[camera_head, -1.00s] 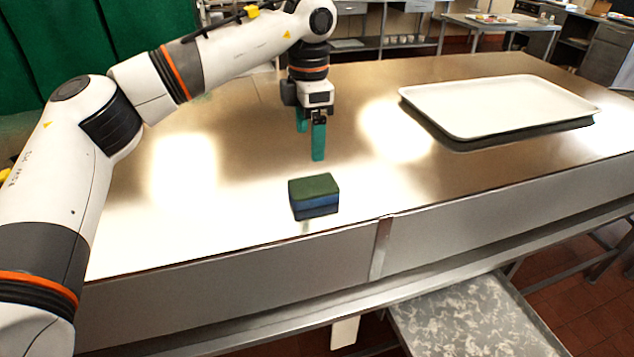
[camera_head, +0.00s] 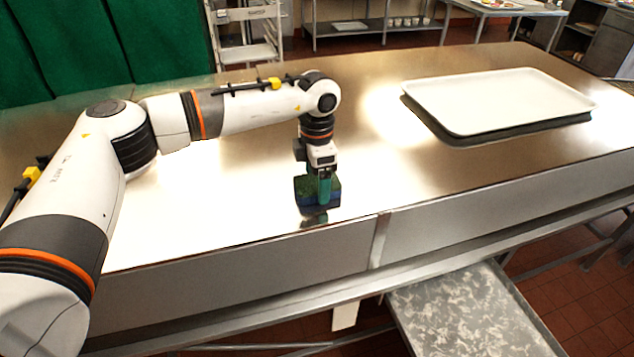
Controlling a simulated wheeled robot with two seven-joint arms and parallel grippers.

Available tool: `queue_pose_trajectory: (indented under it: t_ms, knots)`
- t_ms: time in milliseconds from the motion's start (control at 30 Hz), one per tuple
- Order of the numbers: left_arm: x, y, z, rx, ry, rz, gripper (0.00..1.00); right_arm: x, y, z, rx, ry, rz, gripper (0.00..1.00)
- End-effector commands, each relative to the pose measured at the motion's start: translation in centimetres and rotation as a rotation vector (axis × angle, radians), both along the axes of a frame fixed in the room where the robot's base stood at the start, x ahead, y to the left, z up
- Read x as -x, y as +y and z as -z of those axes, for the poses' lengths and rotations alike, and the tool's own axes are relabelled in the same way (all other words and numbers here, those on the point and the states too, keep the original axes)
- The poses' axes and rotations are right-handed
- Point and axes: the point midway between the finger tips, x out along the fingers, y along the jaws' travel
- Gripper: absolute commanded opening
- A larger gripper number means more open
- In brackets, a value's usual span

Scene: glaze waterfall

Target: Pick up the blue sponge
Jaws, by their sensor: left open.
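The blue sponge (camera_head: 334,197) has a dark green top and sits on the steel table near its front edge. My left gripper (camera_head: 323,191) points straight down at the sponge. One teal finger shows in front of the sponge and covers its middle. The other finger is mostly hidden, so I cannot tell whether either one touches the sponge. The jaws are open. My right gripper is not in view.
A white tray (camera_head: 498,98) lies on the table (camera_head: 440,180) at the back right. The table surface between the sponge and the tray is clear. The table's front edge is close to the sponge.

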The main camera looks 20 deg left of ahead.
Motion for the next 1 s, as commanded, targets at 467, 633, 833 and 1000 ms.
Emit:
queue_pose_trajectory:
  t_ms: [467, 633, 833, 1000]
  knots:
    - [0.0, 0.0, -0.1, 0.0, 0.0, 0.0, 0.37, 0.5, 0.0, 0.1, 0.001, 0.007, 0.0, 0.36]
    - [0.0, 0.0, -0.1, 0.0, 0.0, 0.001, 0.33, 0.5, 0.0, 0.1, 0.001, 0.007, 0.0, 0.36]
    - [-0.1, 0.0, -1.2, 0.001, -0.004, 0.0, 0.33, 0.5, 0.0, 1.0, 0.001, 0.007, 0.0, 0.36]
    - [-0.1, 0.0, -4.4, 0.001, -0.006, 0.0, 0.33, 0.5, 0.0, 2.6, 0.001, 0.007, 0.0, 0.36]
